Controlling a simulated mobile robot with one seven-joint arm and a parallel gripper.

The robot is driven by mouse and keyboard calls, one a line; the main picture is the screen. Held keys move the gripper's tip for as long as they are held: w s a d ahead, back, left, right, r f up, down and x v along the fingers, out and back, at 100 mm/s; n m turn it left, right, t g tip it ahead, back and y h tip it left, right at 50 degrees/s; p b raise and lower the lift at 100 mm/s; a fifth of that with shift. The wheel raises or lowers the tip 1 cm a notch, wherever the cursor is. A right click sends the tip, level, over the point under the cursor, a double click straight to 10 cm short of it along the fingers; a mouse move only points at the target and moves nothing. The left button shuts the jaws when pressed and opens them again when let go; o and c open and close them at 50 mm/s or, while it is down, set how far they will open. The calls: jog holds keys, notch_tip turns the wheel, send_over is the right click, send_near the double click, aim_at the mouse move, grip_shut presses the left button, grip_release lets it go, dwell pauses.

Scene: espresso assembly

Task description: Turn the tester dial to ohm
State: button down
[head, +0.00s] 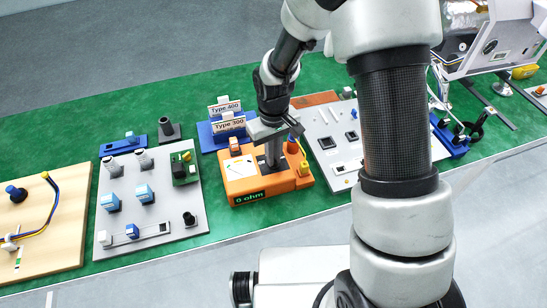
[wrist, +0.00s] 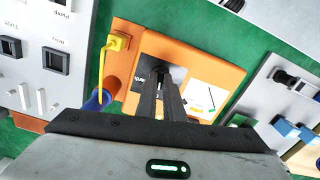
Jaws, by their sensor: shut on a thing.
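The orange tester (head: 233,187) lies on the green mat, and its front display (head: 249,198) reads "0 ohm". It also fills the middle of the wrist view (wrist: 218,73). My gripper (head: 273,163) points down onto the tester's top. In the wrist view, my gripper's dark fingers (wrist: 161,76) are close together and shut on the dial. The dial is mostly hidden between the fingertips, so I cannot read its pointer. A white panel (head: 240,167) with a drawn line lies beside the fingers. A yellow plug (wrist: 118,42) and a blue probe handle (wrist: 97,99) are at one side of the tester.
A grey board (head: 150,218) with blue blocks and a green part lies left of the tester. A pale panel (head: 329,130) with dark switches lies close on its right. Blue holders with "Type 400" (head: 225,108) and "Type 300" (head: 229,124) signs stand behind.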

jog(key=shift+m+b, duration=0.35)
jog(key=shift+m, duration=0.75)
jog(key=c, duration=1.9)
grip_release()
jog(key=shift+o, duration=0.2)
notch_tip(320, 180, up, 18)
jog(key=p, duration=0.1)
jog(key=shift+f, duration=0.25)
